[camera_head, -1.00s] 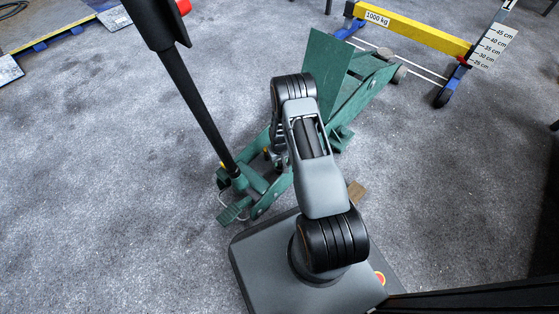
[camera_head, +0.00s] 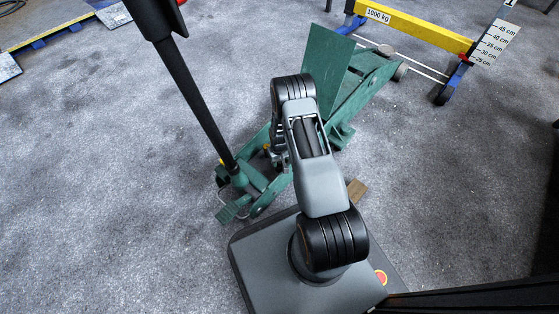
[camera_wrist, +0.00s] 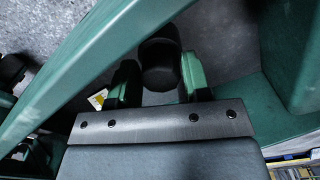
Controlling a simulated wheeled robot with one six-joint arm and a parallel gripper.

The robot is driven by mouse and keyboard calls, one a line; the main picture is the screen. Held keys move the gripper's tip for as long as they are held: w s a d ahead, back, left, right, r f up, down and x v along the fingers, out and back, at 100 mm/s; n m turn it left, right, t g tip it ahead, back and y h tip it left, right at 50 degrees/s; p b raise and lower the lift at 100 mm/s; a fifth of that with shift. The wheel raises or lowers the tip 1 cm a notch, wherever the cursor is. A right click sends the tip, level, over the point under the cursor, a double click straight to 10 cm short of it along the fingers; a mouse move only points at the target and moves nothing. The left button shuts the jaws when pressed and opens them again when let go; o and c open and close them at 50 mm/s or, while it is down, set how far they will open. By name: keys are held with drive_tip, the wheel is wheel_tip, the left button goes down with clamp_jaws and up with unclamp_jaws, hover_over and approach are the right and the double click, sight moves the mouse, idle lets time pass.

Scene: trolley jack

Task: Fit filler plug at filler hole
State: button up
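In the wrist view, the two fingers of my gripper (camera_wrist: 161,88) reach down inside the green frame of the trolley jack. A dark rounded piece, which I take to be the filler plug (camera_wrist: 160,65), sits centred between the fingers and appears to touch both. Its far end is lost in shadow. The green trolley jack (camera_head: 360,97) stands in front of my base in the head view, with its black handle (camera_head: 195,100) slanting up to the left. My arm hides the middle of the jack and the gripper there. I cannot make out the filler hole in either view.
Green frame sides (camera_wrist: 75,65) lie close on both sides of my gripper. A yellow beam (camera_head: 418,27) on blue legs stands behind, with a height scale (camera_head: 494,45). A small brown block (camera_head: 357,190) lies near my base. Grey carpet is free to the left and right.

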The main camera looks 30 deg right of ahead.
drive_tip(key=o, duration=0.4)
wheel_tip(320, 180, up, 14)
drive_tip(key=p, duration=0.6)
drive_tip(key=shift+f, duration=0.1)
